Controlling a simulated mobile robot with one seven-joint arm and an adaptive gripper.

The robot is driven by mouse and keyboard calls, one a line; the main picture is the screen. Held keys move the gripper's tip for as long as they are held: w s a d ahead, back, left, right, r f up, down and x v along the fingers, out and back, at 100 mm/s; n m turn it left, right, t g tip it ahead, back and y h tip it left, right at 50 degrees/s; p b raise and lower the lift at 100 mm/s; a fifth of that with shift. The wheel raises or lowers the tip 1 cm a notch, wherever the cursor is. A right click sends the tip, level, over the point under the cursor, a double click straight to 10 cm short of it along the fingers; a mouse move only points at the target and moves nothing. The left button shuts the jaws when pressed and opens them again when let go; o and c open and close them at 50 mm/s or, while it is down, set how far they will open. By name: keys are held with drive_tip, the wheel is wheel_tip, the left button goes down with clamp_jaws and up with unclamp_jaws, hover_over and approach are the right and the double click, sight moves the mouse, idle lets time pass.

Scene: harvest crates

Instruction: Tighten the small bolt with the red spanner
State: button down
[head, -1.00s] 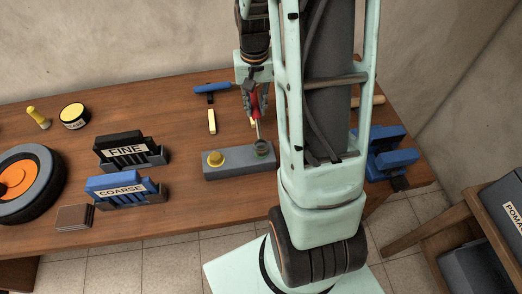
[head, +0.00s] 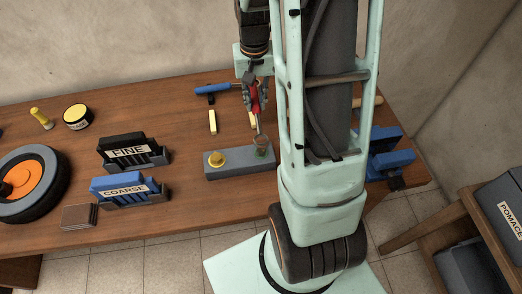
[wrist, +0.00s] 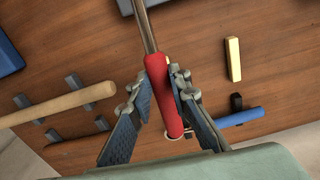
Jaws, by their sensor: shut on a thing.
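The red spanner (head: 255,98) is upright and slightly tilted, its handle between the fingers of my gripper (head: 256,90). The wrist view shows my gripper (wrist: 163,78) shut on the red handle (wrist: 164,98), with the metal shaft running up out of the frame. The shaft's lower end reaches the right end of a grey block (head: 238,163), where the small bolt (head: 261,151) with a greenish base sits. The spanner's head covers much of this bolt, and I cannot tell whether it is seated.
A blue-handled tool (head: 212,88) and a pale yellow bar (head: 212,121) lie behind the block. FINE (head: 135,153) and COARSE (head: 125,190) holders, a wheel (head: 25,184) and a yellow-topped tin (head: 76,117) are to the left. A blue vise (head: 390,155) is at right.

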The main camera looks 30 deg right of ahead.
drive_tip(key=shift+r, duration=0.15)
drive_tip(key=shift+r+p, duration=1.45)
drive_tip(key=shift+r, duration=0.5)
drive_tip(key=shift+w+d+r+p, duration=0.3)
drive_tip(key=shift+w+r+p, duration=0.2)
drive_tip(key=shift+w, duration=0.3)
drive_tip(key=shift+w+d+r+p, duration=0.25)
drive_tip(key=shift+w+r+p, duration=0.2)
drive_tip(key=shift+w, duration=0.35)
drive_tip(key=shift+w+d+r+p, duration=0.3)
drive_tip(key=shift+w+r+p, duration=0.15)
drive_tip(key=shift+w, duration=0.35)
drive_tip(key=shift+a, duration=0.1)
